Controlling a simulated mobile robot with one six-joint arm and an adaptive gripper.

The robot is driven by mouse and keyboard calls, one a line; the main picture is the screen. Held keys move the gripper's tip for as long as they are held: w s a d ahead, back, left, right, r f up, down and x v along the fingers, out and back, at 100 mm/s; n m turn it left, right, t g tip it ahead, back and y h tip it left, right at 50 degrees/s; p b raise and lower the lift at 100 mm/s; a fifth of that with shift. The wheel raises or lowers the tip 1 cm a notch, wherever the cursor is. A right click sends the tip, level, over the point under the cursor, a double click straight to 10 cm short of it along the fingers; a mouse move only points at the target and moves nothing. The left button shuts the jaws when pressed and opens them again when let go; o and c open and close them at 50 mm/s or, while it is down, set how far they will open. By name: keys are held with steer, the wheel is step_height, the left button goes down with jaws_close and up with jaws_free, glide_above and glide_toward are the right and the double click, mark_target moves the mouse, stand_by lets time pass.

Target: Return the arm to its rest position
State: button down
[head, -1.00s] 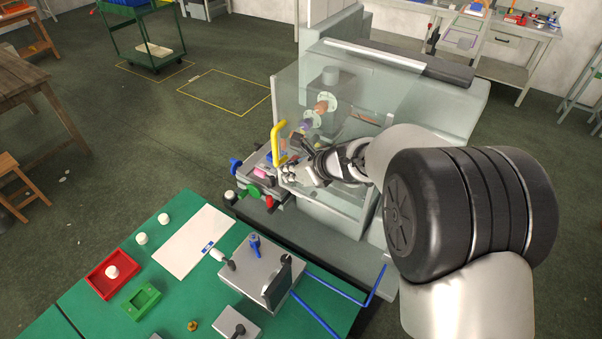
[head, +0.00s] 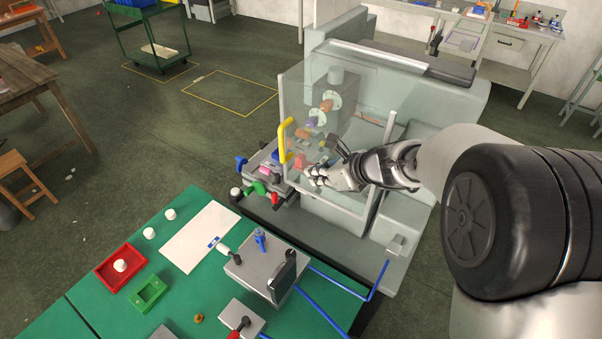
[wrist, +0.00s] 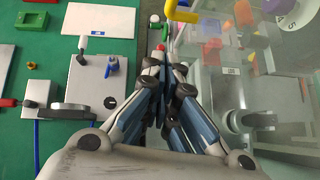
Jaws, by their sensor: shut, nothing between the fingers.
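My gripper (head: 316,178) is in front of the pad printer (head: 415,115), close to its clear guard (head: 350,115). In the wrist view my gripper (wrist: 160,62) has its fingers together, with nothing between them. The guard with its yellow handle (head: 284,140) stands to the right of the fingers in that view. In the head view my arm reaches in from the right. I cannot tell whether the arm touches the guard.
The green table (head: 95,285) holds a red tray (head: 108,277), a green block (head: 147,293), a white sheet (head: 190,245), several white caps and a grey fixture (head: 250,272). Blue tubes (head: 335,284) run beside the printer. Open floor lies at the left.

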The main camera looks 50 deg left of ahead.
steer(key=v, duration=0.4)
steer(key=shift+w+d+r+p, duration=0.2)
steer(key=shift+d+r+p, duration=0.05)
steer(key=shift+d+p, duration=0.1)
steer(key=s+d+r+n+t+h+b, duration=0.15)
steer(key=d+r+n, duration=0.35)
steer(key=d, duration=0.8)
steer(key=s+d+r+n+t+h, duration=0.15)
steer(key=d+r+n, duration=0.3)
steer(key=d, duration=0.75)
steer(key=s+d+f+n+t+h+b, duration=0.1)
steer(key=s+d+n+h, duration=0.2)
steer(key=d, duration=0.9)
steer(key=s+d+f+n+t+h+b, duration=0.1)
steer(key=s+d+n+h, duration=0.2)
steer(key=s+d, duration=0.6)
steer(key=d+n, duration=0.1)
steer(key=d, duration=0.2)
steer(key=shift+h, duration=0.4)
steer(key=shift+d+f, duration=0.1)
